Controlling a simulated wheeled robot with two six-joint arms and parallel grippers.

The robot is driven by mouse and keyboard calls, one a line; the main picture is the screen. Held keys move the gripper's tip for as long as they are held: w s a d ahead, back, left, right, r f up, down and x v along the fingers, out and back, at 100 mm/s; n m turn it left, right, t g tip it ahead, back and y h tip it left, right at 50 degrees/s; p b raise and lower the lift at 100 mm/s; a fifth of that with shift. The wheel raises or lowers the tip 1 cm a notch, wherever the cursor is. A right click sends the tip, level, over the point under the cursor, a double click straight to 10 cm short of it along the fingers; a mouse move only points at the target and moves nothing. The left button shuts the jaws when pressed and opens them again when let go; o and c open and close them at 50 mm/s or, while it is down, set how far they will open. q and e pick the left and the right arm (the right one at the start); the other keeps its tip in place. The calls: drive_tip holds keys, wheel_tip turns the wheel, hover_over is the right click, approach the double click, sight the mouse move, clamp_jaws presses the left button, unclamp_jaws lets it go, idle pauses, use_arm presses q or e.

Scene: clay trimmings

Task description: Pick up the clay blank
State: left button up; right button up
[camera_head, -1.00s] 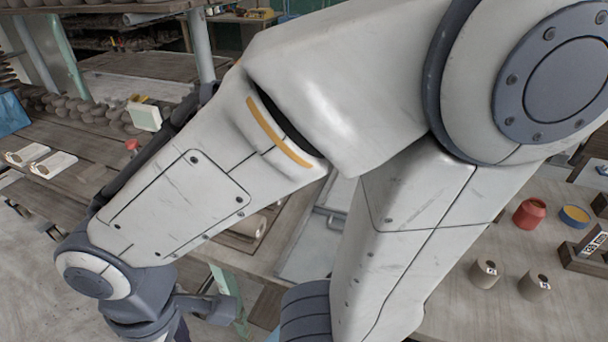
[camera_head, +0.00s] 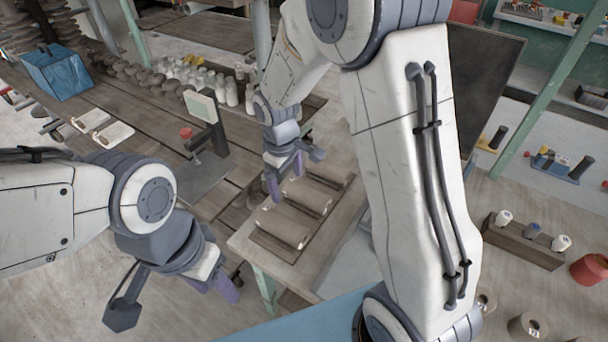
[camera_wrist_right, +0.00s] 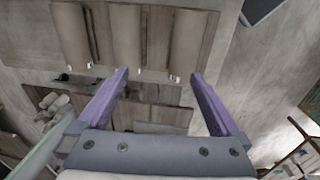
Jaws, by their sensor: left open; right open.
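Three brown, roughly cylindrical clay blanks lie side by side on a wooden board (camera_head: 258,238): a near one (camera_head: 280,225), a middle one (camera_head: 307,197) and a far one (camera_head: 328,172). They also show at the top of the right wrist view, left (camera_wrist_right: 73,32), middle (camera_wrist_right: 127,35) and right (camera_wrist_right: 187,40). My right gripper (camera_head: 284,174) is open and empty by the far left edge of the board. In the wrist view its purple fingertips (camera_wrist_right: 159,76) point toward the blanks' ends, apart from them. My left gripper (camera_head: 178,303) is open and empty at the lower left, away from the blanks.
A scale-like device with a pale display (camera_head: 201,108) stands left of the board. At the right are a rack with spools (camera_head: 525,238) and a red jar (camera_head: 590,270).

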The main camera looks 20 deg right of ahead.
drive_tip(key=p, duration=0.2)
approach(307, 191)
drive_tip(key=shift+w+a+f, duration=0.15)
drive_tip(key=shift+w+f, duration=0.05)
drive_tip(key=f, duration=0.4)
drive_tip(key=shift+w+d+f, duration=0.25)
drive_tip(key=shift+d+f, duration=0.1)
drive_tip(key=shift+f, duration=0.05)
wheel_tip(307, 191, down, 5)
drive_tip(key=shift+d+f+p, duration=0.1)
drive_tip(key=shift+d+p, duration=0.05)
drive_tip(key=shift+p, duration=0.9)
drive_tip(key=shift+w+f, duration=0.1)
drive_tip(key=shift+f, duration=0.25)
use_arm(q)
wheel_tip(307, 191, up, 5)
drive_tip(key=shift+r, duration=0.2)
use_arm(e)
drive_tip(key=shift+c, duration=0.3)
drive_tip(key=shift+r, duration=0.1)
clamp_jaws()
